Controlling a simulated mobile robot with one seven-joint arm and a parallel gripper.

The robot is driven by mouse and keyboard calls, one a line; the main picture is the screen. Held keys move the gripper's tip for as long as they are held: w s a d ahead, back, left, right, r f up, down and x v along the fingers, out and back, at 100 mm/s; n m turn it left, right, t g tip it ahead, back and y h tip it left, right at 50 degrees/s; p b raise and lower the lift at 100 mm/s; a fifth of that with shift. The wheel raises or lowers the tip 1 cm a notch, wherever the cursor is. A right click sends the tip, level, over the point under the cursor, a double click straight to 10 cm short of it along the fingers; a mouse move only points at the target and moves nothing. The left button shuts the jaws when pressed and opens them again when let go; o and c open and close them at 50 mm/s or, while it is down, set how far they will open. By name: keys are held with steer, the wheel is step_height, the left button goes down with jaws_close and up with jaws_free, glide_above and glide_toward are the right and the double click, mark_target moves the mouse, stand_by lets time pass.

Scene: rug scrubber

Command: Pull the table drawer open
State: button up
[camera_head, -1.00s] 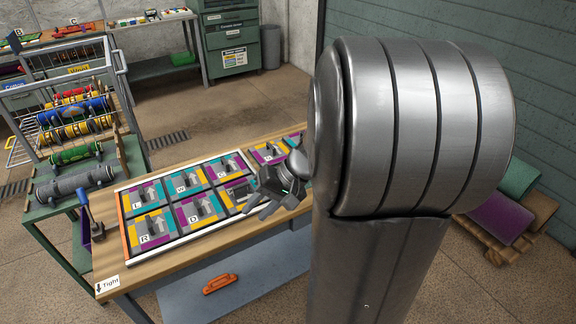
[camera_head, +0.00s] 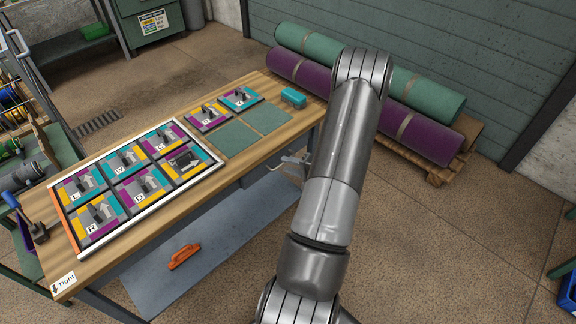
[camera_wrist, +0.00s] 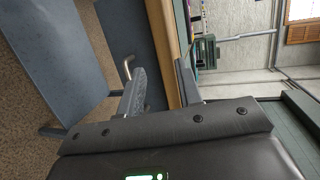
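The wooden table (camera_head: 262,118) stands at the left to middle of the head view. Its dark blue drawer front (camera_head: 258,172) sits under the right part of the front edge and looks flush with the table; my arm hides part of that area. In the wrist view the drawer front (camera_wrist: 130,30) is upper left, with a metal bar handle (camera_wrist: 127,66) on it. My gripper (camera_wrist: 162,85) is open, its two fingers apart. The left finger is close to the handle and partly overlaps it; I cannot tell whether they touch. The table edge shows between the fingers.
A framed tile board (camera_head: 135,188) and loose tiles lie on the tabletop. A blue lower shelf (camera_head: 215,235) holds an orange-handled tool (camera_head: 184,256). Rolled rugs (camera_head: 375,105) lie on a pallet behind the table.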

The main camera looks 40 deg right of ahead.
steer(key=s+d+f+m+h, duration=0.3)
steer(key=s+d+f+h, duration=0.1)
steer(key=d+f, duration=0.15)
steer(key=x, duration=1)
steer(key=shift+w+a+f+t, duration=0.15)
steer(key=shift+a+f+t, duration=0.1)
steer(key=shift+a+t, duration=0.05)
jaws_close()
